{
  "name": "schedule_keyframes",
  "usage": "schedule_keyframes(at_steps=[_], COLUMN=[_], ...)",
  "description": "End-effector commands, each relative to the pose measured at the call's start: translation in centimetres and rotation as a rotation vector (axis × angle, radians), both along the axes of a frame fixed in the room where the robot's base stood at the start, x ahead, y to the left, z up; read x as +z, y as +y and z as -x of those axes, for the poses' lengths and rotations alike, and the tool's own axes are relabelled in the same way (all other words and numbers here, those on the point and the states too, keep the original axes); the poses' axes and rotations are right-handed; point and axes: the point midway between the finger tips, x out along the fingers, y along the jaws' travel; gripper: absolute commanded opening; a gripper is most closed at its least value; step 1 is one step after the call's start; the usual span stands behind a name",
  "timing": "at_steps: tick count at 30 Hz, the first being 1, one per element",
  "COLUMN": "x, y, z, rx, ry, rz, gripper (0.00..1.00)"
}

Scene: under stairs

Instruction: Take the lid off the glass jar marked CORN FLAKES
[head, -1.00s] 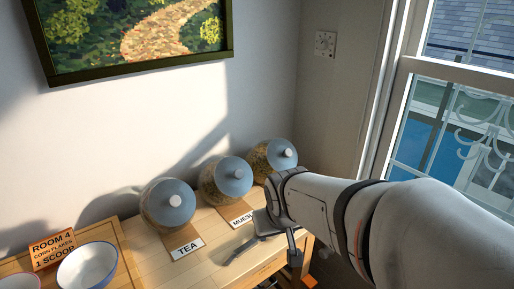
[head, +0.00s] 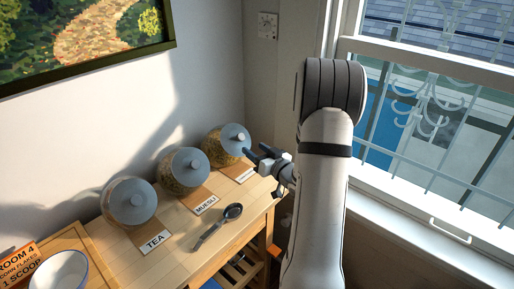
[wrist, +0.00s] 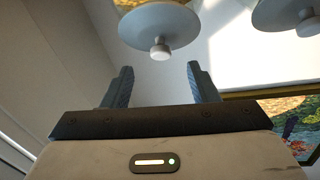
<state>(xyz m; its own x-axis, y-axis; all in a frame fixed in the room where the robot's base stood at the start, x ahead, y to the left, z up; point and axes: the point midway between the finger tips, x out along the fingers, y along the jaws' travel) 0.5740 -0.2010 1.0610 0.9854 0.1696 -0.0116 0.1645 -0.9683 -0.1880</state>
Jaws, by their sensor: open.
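Three glass jars with blue-grey knobbed lids stand in a row on the wooden table. The far jar (head: 222,153) has a lid (head: 233,139) on it; its card (head: 246,174) is too small to read. The other two cards read TEA and MUESLI. My gripper (head: 256,152) is open and empty, just right of the far jar's lid. In the wrist view, a lid (wrist: 150,22) with its knob (wrist: 160,48) lies ahead of my open gripper (wrist: 160,68), roughly centred between the fingers and apart from them.
The muesli jar (head: 180,179) is close left of the far jar, and the tea jar (head: 127,211) further left. A dark scoop (head: 222,222) lies in front. A bowl (head: 58,272) and an orange sign (head: 18,265) stand at lower left. A window is at right.

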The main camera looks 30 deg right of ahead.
Motion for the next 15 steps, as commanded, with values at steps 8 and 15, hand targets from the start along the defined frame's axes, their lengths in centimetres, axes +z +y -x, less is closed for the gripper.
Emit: schedule_keyframes(at_steps=[8,15], x=[0.3,0.3], y=[0.5,1.1], z=[-3.0,-6.3], rx=[0.007,0.006], ry=[-0.011,-0.011], rz=[-0.008,-0.007], gripper=[0.54,0.54])
